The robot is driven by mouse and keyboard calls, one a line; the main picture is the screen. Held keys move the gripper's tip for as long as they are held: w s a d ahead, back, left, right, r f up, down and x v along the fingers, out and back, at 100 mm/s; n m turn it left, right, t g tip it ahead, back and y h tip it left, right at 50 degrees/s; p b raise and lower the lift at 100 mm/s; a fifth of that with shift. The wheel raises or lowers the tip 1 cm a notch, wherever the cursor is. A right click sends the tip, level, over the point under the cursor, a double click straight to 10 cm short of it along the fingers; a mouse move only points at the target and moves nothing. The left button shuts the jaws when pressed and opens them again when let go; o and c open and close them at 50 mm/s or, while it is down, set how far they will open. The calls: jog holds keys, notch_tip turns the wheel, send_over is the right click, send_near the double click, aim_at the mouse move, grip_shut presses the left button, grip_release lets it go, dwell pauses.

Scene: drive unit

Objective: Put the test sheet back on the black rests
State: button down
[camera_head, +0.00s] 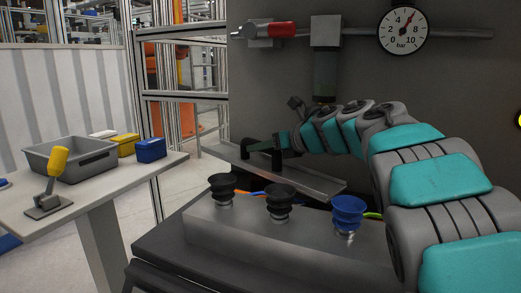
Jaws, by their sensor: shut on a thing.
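The test sheet, a long flat grey metal plate (309,180), lies behind the row of suction cups, running from upper left to lower right. A black bow-shaped handle (247,152) stands up from it. My gripper (277,148) reaches in from the right and is shut at this handle; the fingertips are small and partly lost against the dark parts. I cannot make out the black rests clearly, nor whether the sheet touches anything below it.
Two black suction cups (280,200) (222,187) and a blue one (348,211) stand on a grey block (240,222) in front. A pressure gauge (403,30) and a red-handled valve (270,31) are above. A side table (110,190) holds a grey bin (82,160), boxes and a yellow-handled lever (57,162).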

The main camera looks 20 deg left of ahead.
jog(key=shift+s+f, duration=0.1)
jog(key=shift+f, duration=0.3)
jog(key=shift+f, duration=0.2)
jog(key=c, duration=0.6)
grip_release()
jog(key=shift+r, duration=0.15)
notch_tip(320, 180, up, 4)
jog(key=b, duration=0.2)
send_over(295, 175)
jog(key=shift+s+r, duration=0.1)
jog(key=shift+s+d+r, duration=0.1)
jog(key=shift+d, duration=0.1)
